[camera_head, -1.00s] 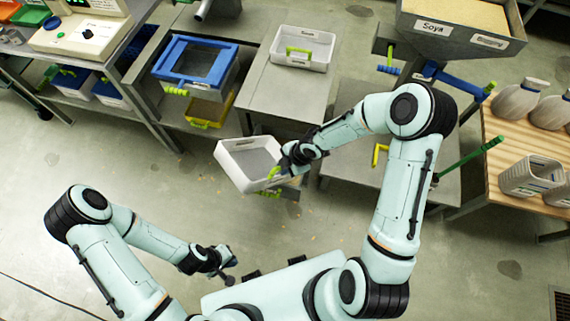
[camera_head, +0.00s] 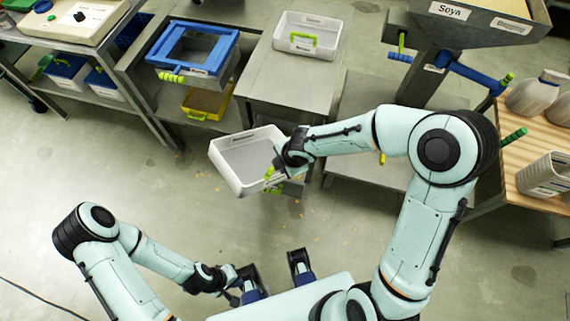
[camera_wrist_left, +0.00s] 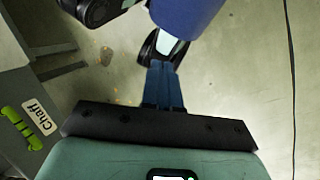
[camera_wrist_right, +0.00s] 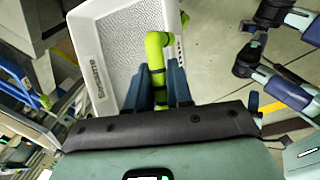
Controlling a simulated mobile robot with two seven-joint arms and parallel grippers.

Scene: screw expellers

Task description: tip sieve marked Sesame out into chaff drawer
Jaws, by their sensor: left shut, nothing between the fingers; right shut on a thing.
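A white sieve (camera_head: 245,162) with a grey mesh floor hangs over open floor beside the low grey table. In the right wrist view the sieve (camera_wrist_right: 120,48) bears the label Sesame; I see no heap of material in it. My right gripper (camera_wrist_right: 157,88) is shut on its lime-green handle (camera_wrist_right: 155,50). A grey drawer front (camera_wrist_left: 40,95) with a Chaff label and green handle shows at the left of the left wrist view. In the head view the chaff drawer cannot be made out clearly near the right gripper. My left gripper (camera_wrist_left: 163,85) is shut and empty, low over the floor.
Another white sieve (camera_head: 318,53) stands on the grey table (camera_head: 262,80). A blue-framed sieve (camera_head: 192,48) sits to its left, above a yellow drawer (camera_head: 208,103). A Soya hopper (camera_head: 470,20) is at upper right. A wooden table (camera_head: 515,160) holds containers. Bare floor lies at left.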

